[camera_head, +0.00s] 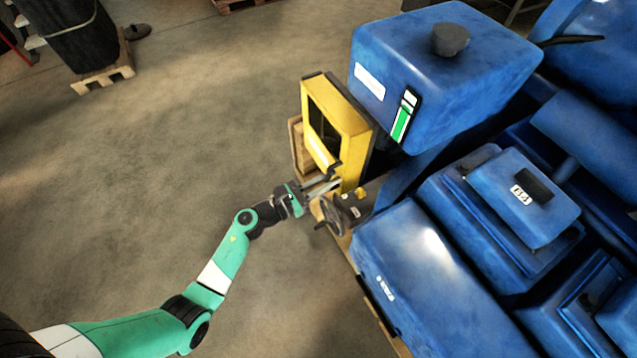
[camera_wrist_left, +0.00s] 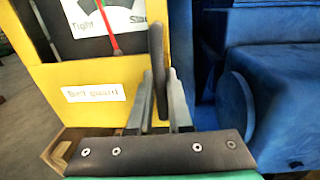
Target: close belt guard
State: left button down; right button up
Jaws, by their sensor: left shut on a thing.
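The belt guard (camera_head: 352,122) is a yellow frame with a dark window. It stands upright at the near left end of the blue engine. In the left wrist view the yellow panel (camera_wrist_left: 65,78) carries a "Belt guard" label, and a gauge card with "Tight" shows through its window. My left gripper (camera_head: 330,184) is at the guard's lower edge. In the wrist view its fingers (camera_wrist_left: 158,100) are shut on a dark upright bar (camera_wrist_left: 157,50), which looks like the guard's handle. I cannot tell how wide any gap between guard and engine is. My right gripper is not in view.
The blue engine (camera_head: 420,270) fills the right side. A dark handwheel (camera_head: 333,215) sits just below my left gripper. A wooden pallet edge (camera_head: 297,150) shows behind the guard. The concrete floor to the left is clear, with a dark load on a pallet (camera_head: 103,76) farther back.

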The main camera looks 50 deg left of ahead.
pick_arm(q)
jog(key=c, duration=0.8)
grip_release()
jog(key=shift+w+d, duration=0.1)
jog(key=shift+w, duration=0.1)
jog(key=shift+c, duration=0.2)
jog(key=shift+s, duration=0.1)
jog(key=s+a, duration=0.2)
jog(key=s, duration=0.9)
jog(key=shift+s, duration=0.15)
jog(key=shift+a, duration=0.1)
